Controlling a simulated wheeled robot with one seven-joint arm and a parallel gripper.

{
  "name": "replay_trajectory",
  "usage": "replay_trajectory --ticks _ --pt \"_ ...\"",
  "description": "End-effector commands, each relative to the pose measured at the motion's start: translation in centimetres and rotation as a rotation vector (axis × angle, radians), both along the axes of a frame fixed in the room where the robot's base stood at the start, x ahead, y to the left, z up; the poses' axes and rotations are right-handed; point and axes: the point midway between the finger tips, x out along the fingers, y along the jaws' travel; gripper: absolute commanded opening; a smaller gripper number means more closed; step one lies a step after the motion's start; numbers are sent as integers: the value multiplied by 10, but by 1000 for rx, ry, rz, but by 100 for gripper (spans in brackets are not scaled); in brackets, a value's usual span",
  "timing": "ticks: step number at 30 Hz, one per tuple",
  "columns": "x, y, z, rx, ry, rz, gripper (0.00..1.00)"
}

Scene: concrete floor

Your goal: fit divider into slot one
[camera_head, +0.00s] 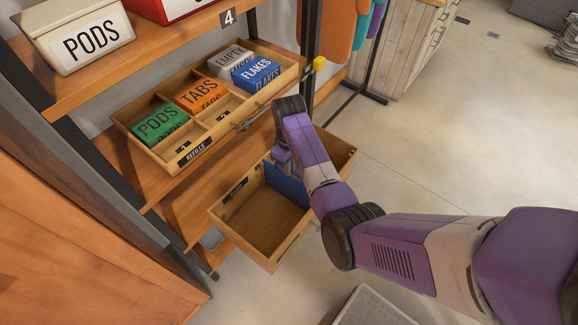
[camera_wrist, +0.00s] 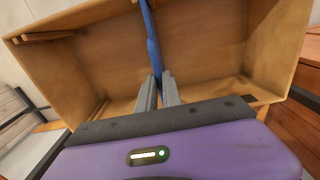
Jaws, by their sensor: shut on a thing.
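The blue divider (camera_head: 287,187) stands inside the open lower wooden drawer (camera_head: 243,247), crossing it near its middle. In the wrist view the divider (camera_wrist: 152,45) is seen nearly edge-on, with its near end between my fingers. My gripper (camera_wrist: 159,82) is shut on it. In the head view my wrist hides the fingertips and part of the divider. Short wooden strips (camera_wrist: 48,36) show on the drawer's inner walls in the wrist view. A small dark label (camera_head: 235,190) is on the drawer's back left wall; I cannot read it. I cannot tell whether the divider sits in a slot.
The upper drawer (camera_head: 185,152) is pulled out above, holding PODS (camera_head: 157,123), TABS (camera_head: 200,94), EMPTY (camera_head: 231,57) and FLAKES (camera_head: 256,73) boxes. Its front is close to my arm. A dark shelf post (camera_head: 309,50) stands behind. The floor (camera_head: 430,150) to the right is clear.

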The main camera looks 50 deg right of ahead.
Motion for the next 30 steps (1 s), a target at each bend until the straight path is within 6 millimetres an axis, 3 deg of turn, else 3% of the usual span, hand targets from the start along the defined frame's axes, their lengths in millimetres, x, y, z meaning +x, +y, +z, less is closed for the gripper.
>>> replay_trajectory --ticks 2,3,6,17,30 --pt "0 0 -2 0 -1 0 0" --pt "0 0 -1 0 -1 0 17" --pt "0 0 -1 0 -1 0 35" --pt "0 0 3 0 0 0 35" --pt "1 -1 65 -1 -2 0 35"
